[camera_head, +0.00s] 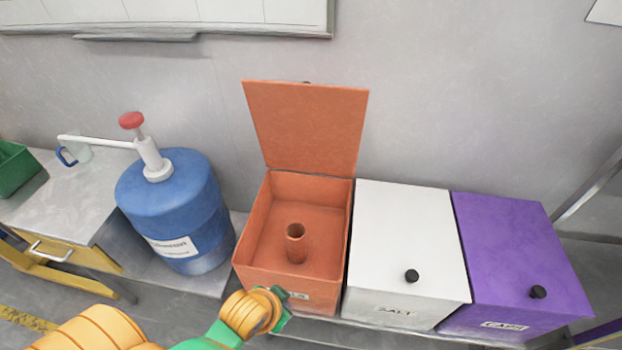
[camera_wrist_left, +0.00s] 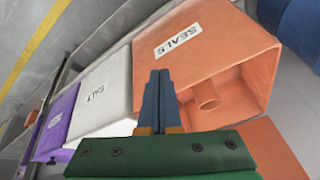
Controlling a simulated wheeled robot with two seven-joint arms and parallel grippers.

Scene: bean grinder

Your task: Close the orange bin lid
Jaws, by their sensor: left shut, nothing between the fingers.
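The orange bin (camera_head: 256,268) stands open, with its lid (camera_head: 305,128) raised upright at the back near the wall. A small orange cup-like cylinder (camera_head: 296,243) stands inside. In the left wrist view the bin (camera_wrist_left: 190,62) shows its SEALS label, and the cylinder (camera_wrist_left: 208,98) is partly visible inside. My left gripper (camera_head: 283,303) is low in front of the bin, near its front label. In the left wrist view its two fingers (camera_wrist_left: 160,76) are shut together with nothing between them, over the bin's front edge; contact cannot be told. My right gripper is not in view.
A white SALT bin (camera_head: 405,235) and a purple CAPS bin (camera_head: 510,245) stand shut to the right. A blue drum (camera_head: 172,210) with a red-topped pump stands left. A green crate (camera_head: 15,168) sits far left. The wall is close behind.

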